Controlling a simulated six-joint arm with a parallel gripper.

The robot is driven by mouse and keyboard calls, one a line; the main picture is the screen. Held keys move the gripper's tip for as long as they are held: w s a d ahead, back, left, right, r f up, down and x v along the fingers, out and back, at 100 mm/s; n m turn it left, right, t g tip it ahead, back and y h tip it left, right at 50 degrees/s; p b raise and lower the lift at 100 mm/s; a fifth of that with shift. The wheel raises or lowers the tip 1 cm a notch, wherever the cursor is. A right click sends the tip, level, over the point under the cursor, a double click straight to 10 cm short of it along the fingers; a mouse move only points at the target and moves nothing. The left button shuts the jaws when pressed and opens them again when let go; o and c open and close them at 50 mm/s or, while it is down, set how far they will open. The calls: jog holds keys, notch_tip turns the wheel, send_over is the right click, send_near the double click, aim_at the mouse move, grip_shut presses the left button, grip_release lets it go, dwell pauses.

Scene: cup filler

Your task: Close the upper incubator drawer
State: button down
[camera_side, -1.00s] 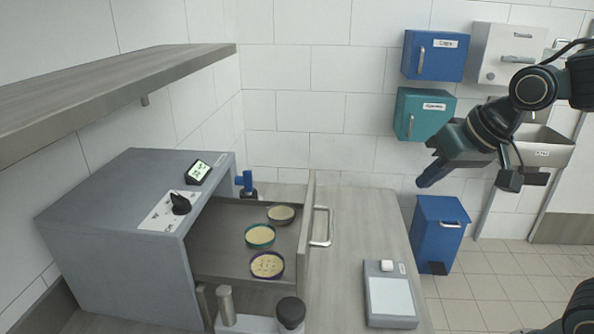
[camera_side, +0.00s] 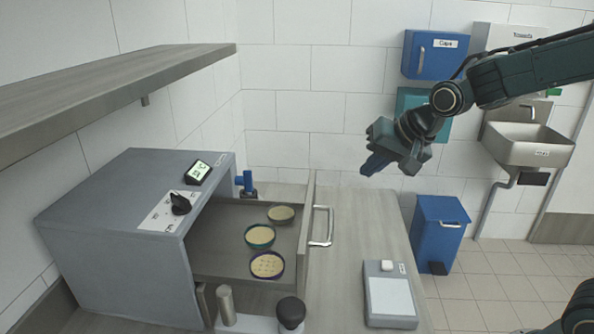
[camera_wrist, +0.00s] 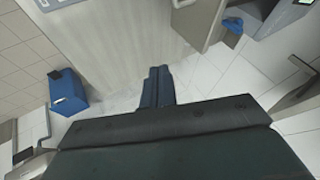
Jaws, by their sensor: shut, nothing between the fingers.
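The grey incubator (camera_side: 130,225) stands on the counter at the left in the side view. Its upper drawer (camera_side: 240,213) is pulled out to the right, with three round dishes (camera_side: 260,236) in it. The drawer front carries a silver bar handle (camera_side: 322,227). My gripper (camera_side: 370,170) is shut and empty in the air, above and to the right of the handle, not touching it. In the wrist view, the closed fingers (camera_wrist: 158,88) point over the counter; part of the drawer shows at the top.
A small device with a white plate (camera_side: 390,297) lies on the counter right of the drawer. A black-topped item (camera_side: 291,311) stands in front of the drawer. A blue bin (camera_side: 437,232) is on the floor beyond the counter. A shelf (camera_side: 110,85) overhangs the incubator.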

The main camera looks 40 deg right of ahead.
aim_at(246, 183)
jog(key=w+a+f, duration=0.3)
jog(key=w+f, duration=0.4)
jog(key=w, duration=0.1)
jog(key=shift+w+a+f, duration=0.25)
jog(key=shift+w+f, duration=0.05)
jog(key=shift+f, duration=0.1)
dwell(0.3)
jog(key=shift+w+a, duration=0.1)
dwell(0.3)
jog(key=w+a, duration=1.2)
jog(key=a, duration=0.1)
jog(key=shift+w, duration=0.4)
jog(key=shift+s+d, duration=0.1)
